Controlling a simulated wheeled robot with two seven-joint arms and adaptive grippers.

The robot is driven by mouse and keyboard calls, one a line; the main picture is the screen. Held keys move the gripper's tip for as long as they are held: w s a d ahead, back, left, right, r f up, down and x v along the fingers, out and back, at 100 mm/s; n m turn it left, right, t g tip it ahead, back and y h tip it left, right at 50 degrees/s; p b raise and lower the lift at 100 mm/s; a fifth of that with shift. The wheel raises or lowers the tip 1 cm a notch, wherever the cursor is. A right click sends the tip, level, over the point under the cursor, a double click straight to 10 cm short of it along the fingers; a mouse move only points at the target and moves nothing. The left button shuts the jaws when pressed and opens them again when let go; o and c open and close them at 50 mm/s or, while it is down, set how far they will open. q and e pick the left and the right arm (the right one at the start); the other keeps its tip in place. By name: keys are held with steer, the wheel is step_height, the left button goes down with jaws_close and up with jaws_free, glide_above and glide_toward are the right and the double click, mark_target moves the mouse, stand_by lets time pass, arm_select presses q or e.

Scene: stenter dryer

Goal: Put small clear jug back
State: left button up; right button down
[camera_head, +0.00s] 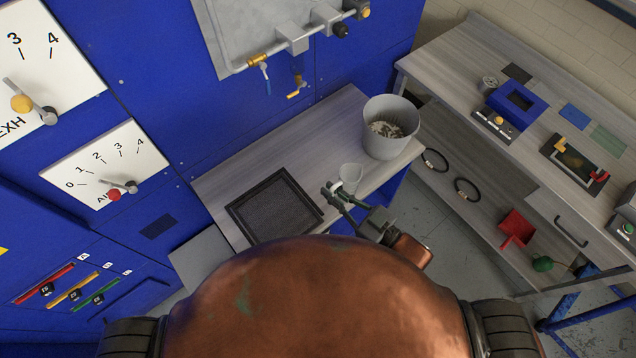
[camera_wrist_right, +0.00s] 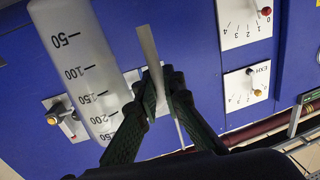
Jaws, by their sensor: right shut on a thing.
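The small clear jug (camera_head: 351,173) is at the front part of the grey worktop in the head view, between a dark square tray and a large bucket. In the right wrist view the jug (camera_wrist_right: 82,65) is large, with black graduation marks. My right gripper (camera_head: 345,193) is shut on the jug's handle; in the wrist view its green fingers (camera_wrist_right: 160,82) close on the pale handle strip (camera_wrist_right: 149,45). I cannot tell whether the jug touches the worktop. My left gripper is not in view.
The worktop (camera_head: 325,140) carries the dark tray (camera_head: 236,207) at left and the grey bucket (camera_head: 391,145) at right. Behind stands the blue machine (camera_head: 165,60) with dials and a pipe with taps (camera_head: 263,64). A bench (camera_head: 450,75) with several items stands at right.

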steer(key=shift+s+a+f, duration=0.15)
steer(key=shift+s, duration=0.05)
steer(key=w+a+f, duration=0.8)
steer(key=w+f, duration=0.3)
steer(key=f, duration=0.2)
steer(key=shift+w+g+p, duration=0.15)
steer(key=shift+g+p, duration=0.15)
steer(key=shift+p, duration=0.15)
steer(key=shift+f, duration=0.1)
